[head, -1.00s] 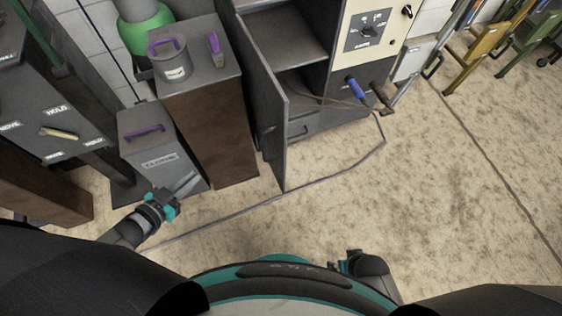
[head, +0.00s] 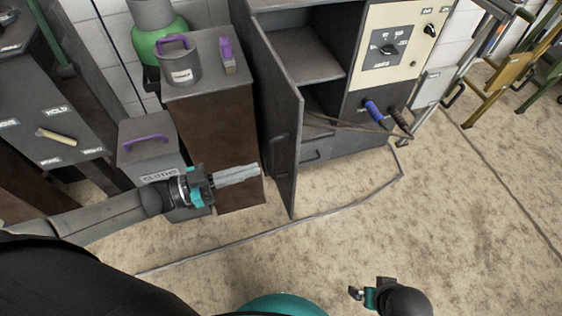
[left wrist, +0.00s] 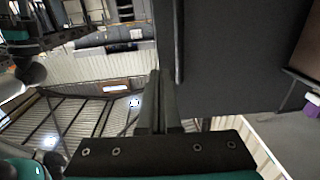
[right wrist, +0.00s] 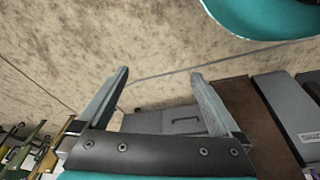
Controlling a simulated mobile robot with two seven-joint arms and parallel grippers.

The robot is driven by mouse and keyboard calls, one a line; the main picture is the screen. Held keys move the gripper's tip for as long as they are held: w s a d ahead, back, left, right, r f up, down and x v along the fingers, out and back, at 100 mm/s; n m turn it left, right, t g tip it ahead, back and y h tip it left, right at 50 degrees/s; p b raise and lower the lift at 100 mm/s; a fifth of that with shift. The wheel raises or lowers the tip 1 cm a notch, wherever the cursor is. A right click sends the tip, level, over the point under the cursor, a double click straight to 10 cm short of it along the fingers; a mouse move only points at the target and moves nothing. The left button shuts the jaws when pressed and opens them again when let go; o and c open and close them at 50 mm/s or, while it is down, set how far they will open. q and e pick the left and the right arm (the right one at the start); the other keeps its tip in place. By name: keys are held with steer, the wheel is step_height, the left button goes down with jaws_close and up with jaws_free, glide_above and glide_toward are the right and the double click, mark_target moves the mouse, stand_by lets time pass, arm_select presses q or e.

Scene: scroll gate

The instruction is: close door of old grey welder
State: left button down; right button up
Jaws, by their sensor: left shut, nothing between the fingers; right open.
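The grey welder (head: 375,85) stands at the top centre of the head view with a cream control panel. Its grey door (head: 284,125) is swung open toward me, showing shelves inside. My left gripper (head: 257,168) is shut and empty, with its fingertips just left of the door's lower part; I cannot tell whether they touch it. In the left wrist view the shut fingers (left wrist: 160,95) lie beside a large dark panel, probably the door. My right gripper (right wrist: 160,90) is open and empty over the floor; it shows small at the bottom of the head view (head: 356,293).
A brown-sided cabinet (head: 222,140) with a grey can (head: 179,66) stands left of the door. A grey bin (head: 150,150) is beside it. Blue and dark cable plugs (head: 372,110) stick out of the welder's front. A cable (head: 330,212) lies on the otherwise open floor.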

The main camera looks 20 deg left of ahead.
mark_target(294, 158)
arm_select(q)
steer(key=b+x, duration=0.1)
steer(key=x, duration=0.5)
steer(key=shift+w+d, duration=0.15)
steer(key=shift+w+d+b, duration=0.35)
steer(key=shift+w+d, duration=0.05)
steer(key=shift+d, duration=0.2)
arm_select(e)
steer(key=shift+t, duration=0.3)
steer(key=shift+w+a+r, duration=0.1)
steer(key=shift+w+r, duration=0.15)
steer(key=shift+r, duration=0.45)
steer(key=shift+w+d+r, duration=0.1)
steer(key=shift+w+r, duration=0.2)
steer(key=shift+r, duration=0.35)
steer(key=shift+w+a+r, duration=0.1)
steer(key=shift+w+r, duration=0.15)
steer(key=shift+r, duration=0.45)
